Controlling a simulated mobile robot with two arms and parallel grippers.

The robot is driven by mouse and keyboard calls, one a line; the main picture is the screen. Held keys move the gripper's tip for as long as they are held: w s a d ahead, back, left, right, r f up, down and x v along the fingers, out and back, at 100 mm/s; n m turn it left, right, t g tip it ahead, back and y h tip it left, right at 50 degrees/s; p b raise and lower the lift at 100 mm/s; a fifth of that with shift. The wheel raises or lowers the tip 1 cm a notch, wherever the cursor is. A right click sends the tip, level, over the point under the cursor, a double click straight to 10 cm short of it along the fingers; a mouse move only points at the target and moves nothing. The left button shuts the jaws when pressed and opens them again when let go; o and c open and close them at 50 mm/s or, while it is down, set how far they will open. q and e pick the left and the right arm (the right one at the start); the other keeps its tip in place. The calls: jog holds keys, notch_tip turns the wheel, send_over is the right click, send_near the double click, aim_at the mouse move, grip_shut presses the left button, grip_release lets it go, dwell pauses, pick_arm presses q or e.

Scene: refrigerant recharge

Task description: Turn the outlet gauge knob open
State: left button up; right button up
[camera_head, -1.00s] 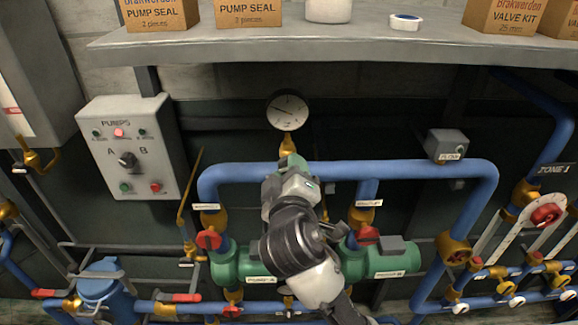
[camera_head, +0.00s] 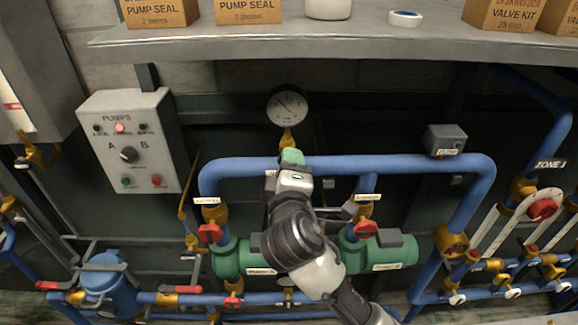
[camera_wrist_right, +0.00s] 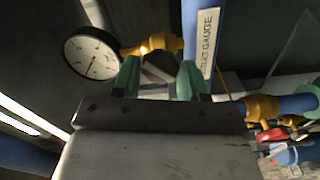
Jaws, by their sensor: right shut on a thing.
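The round white outlet gauge (camera_head: 287,106) stands on a brass stem above the horizontal blue pipe, its needle pointing to the upper left. It also shows in the right wrist view (camera_wrist_right: 92,53), beside a brass fitting (camera_wrist_right: 150,46) and a label ending in "GAUGE" (camera_wrist_right: 208,42). My right gripper (camera_head: 291,158) is at the pipe just below the gauge. In the wrist view its green fingers (camera_wrist_right: 160,78) are shut around a small grey piece, seemingly the gauge knob, mostly hidden between them. My left gripper is not in view.
Green pumps (camera_head: 375,254) with red valve handles (camera_head: 366,230) lie below, partly behind my right arm. A metal shelf (camera_head: 300,43) with boxes overhangs the gauge. A pump switch panel (camera_head: 130,140) is at left. Blue pipes (camera_head: 400,164) frame the spot.

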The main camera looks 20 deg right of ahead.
jog(key=shift+f, duration=0.1)
jog(key=n, duration=0.4)
jog(key=shift+n, duration=0.3)
jog(key=n, duration=0.3)
jog(key=o, duration=0.8)
jog(key=shift+n, duration=0.5)
jog(key=shift+o, duration=0.5)
jog(key=shift+s+a, duration=0.1)
jog(key=shift+s, duration=0.05)
